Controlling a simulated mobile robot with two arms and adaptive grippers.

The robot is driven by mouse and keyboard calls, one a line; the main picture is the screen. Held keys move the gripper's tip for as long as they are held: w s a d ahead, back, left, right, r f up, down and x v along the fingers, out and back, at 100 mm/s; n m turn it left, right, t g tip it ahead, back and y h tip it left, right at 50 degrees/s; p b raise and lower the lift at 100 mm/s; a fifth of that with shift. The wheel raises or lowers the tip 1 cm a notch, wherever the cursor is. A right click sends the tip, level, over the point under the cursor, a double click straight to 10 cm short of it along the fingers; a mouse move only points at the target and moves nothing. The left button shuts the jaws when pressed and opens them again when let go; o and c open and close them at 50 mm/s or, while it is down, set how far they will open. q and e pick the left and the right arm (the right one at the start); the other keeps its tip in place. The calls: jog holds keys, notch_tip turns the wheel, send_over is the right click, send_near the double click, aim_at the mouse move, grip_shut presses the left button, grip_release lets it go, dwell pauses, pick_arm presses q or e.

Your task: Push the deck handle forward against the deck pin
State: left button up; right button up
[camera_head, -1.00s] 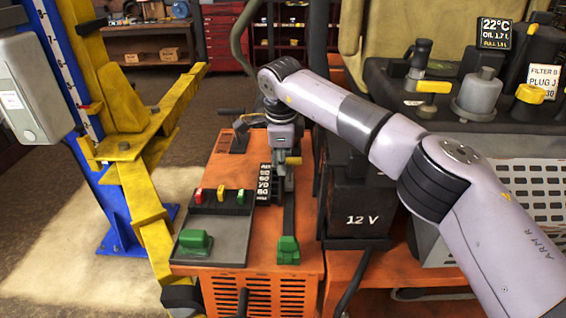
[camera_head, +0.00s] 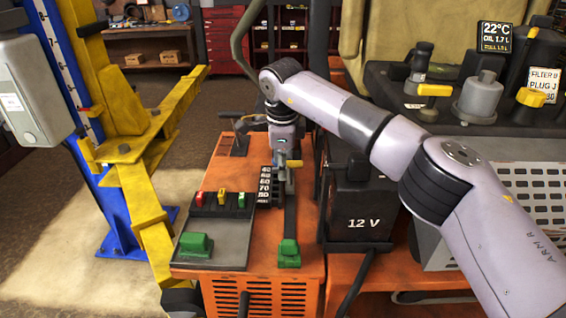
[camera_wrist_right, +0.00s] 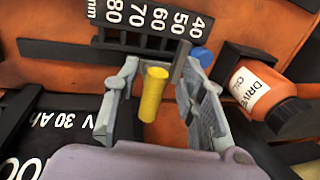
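The deck handle's yellow grip (camera_wrist_right: 153,92) stands between the two fingers of my right gripper (camera_wrist_right: 157,70) in the right wrist view. The fingers are apart, with visible gaps on both sides of the grip. The grip also shows in the head view (camera_head: 294,163), just below my right wrist. The black height scale (camera_wrist_right: 150,22) with white numbers lies beyond the fingers. A blue knob (camera_wrist_right: 203,57), possibly the deck pin, sits by the scale's low-number end, beside the right finger. My left gripper is not in view.
A black 12 V battery (camera_head: 362,205) is right of the handle. A panel with coloured switches (camera_head: 218,230) is left. A yellow lift arm (camera_head: 150,215) stands farther left.

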notch_tip(320, 180, up, 12)
jog(key=s, duration=0.2)
jog(key=shift+s+f, duration=0.15)
jog(key=shift+f, duration=0.1)
jog(key=shift+f, duration=0.1)
